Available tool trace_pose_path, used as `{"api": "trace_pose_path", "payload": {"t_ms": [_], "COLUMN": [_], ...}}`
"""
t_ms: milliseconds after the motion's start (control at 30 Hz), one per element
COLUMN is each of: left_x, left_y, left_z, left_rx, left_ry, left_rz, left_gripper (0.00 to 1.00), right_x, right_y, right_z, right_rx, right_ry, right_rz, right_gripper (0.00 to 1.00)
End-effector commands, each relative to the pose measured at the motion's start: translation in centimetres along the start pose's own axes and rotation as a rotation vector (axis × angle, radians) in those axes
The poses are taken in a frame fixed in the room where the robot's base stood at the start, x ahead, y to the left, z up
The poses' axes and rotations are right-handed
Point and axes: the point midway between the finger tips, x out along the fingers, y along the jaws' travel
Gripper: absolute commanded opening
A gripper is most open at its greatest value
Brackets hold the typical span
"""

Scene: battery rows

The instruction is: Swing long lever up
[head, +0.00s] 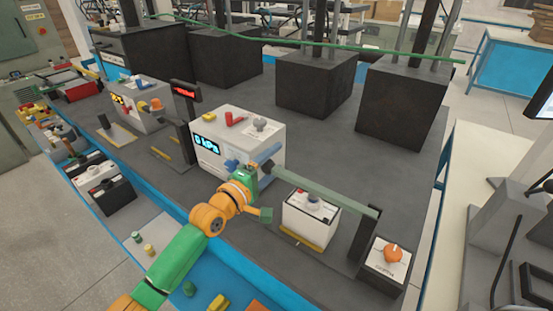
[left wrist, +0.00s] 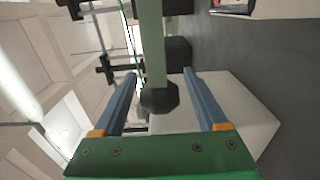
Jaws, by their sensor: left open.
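The long lever is a grey-green bar (head: 325,190) lying nearly level in the head view. It runs from a dark upright post (head: 364,232) at the right to its free end beside my left gripper (head: 254,163). In the left wrist view the lever (left wrist: 151,40) comes down from the top, and its dark end knob (left wrist: 159,98) shows between the two blue fingers of my left gripper (left wrist: 159,76). The fingers are open, with a visible gap on each side of the knob. My right gripper is not in view.
A white box with a "0 kPa" display (head: 207,144) stands just behind the left gripper. A white box with a knob (head: 310,220) sits below the lever. A box with an orange knob (head: 391,256) is at the right. Large black blocks (head: 404,100) stand at the back.

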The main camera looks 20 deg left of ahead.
Motion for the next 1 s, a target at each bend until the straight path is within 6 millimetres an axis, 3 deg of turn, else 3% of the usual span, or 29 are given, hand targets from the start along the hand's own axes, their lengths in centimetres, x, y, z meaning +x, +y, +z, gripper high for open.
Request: {"api": "trace_pose_path", "payload": {"t_ms": [333,367,600,633,1000], "left_x": [0.94,0.93,0.92,0.91,0.91], "left_y": [-0.02,-0.02,-0.02,-0.02,-0.02], "left_z": [0.04,0.03,0.03,0.03,0.03], "left_rx": [0.002,0.002,0.003,0.003,0.003], "left_ry": [0.000,0.000,0.000,0.000,0.000], "left_rz": [-0.001,-0.001,-0.001,-0.001,-0.001], "left_gripper": [0.75,0.70,0.05,0.00,0.00], "right_x": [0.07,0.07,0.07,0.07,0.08], "right_y": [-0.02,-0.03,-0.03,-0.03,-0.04], "right_z": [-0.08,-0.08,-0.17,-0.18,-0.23], "right_rx": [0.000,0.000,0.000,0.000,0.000], "right_ry": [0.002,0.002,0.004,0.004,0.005], "right_rz": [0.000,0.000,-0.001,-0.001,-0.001], "right_gripper": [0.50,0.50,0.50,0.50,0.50]}}
